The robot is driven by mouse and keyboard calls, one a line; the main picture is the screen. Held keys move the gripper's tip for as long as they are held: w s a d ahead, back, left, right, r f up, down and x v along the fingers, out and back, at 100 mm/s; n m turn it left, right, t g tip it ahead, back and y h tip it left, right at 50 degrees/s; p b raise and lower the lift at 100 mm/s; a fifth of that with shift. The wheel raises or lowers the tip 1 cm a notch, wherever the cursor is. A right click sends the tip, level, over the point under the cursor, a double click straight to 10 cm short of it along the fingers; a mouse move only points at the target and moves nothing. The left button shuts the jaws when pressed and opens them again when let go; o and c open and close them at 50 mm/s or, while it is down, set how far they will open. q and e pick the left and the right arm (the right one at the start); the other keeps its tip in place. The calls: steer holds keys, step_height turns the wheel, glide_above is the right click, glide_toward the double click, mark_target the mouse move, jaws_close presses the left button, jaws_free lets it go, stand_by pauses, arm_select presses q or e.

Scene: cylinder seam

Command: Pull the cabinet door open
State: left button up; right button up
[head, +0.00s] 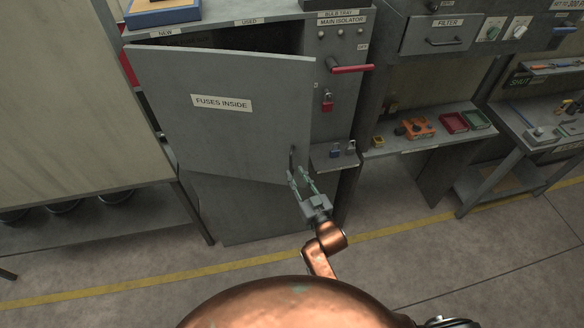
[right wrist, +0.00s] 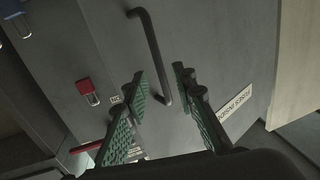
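The grey cabinet door (head: 225,125), labelled "FUSES INSIDE", stands ajar; a dark gap shows above its top edge. Its dark bar handle (head: 292,158) is near the lower right corner. In the right wrist view the handle (right wrist: 152,52) runs down the door face. My right gripper (head: 302,180) is at the handle's lower part. Its green-padded fingers (right wrist: 160,88) are apart, with the handle's lower end between them in the picture; I cannot tell whether they touch it. My left gripper is not in view.
Right of the door, the cabinet (head: 335,110) carries a red isolator handle (head: 350,69), a red padlock (head: 327,101) and a small shelf (head: 334,158) with padlocks. A workbench (head: 430,140) stands farther right. A bench (head: 80,215) is at left. The floor in front is clear.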

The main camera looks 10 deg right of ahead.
steer(key=v, duration=0.6)
steer(key=shift+s, duration=0.35)
